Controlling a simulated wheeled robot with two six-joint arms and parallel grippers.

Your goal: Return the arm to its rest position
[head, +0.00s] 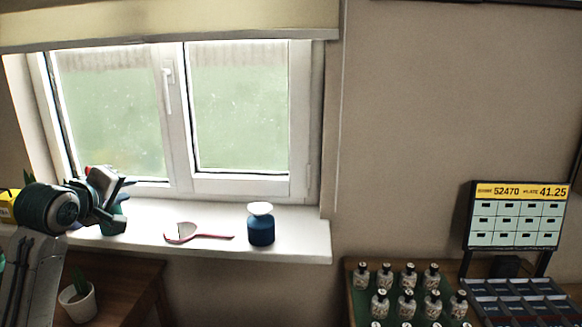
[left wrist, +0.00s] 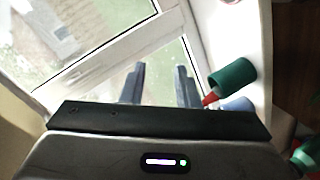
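My left arm comes in from the left in the head view, raised in front of the window sill. Its gripper (head: 122,200) is beside the left part of the sill, and the fingers look spread. In the left wrist view the two fingers of this gripper (left wrist: 158,85) stand apart with nothing between them. My right arm and gripper are not in view.
The window sill (head: 285,245) holds a blue jar with a white top (head: 261,225) and a pink-handled strainer (head: 185,233). A potted plant (head: 79,300) stands lower left. Several small bottles (head: 407,277), a compartment tray (head: 515,300) and a number display panel (head: 515,215) are right.

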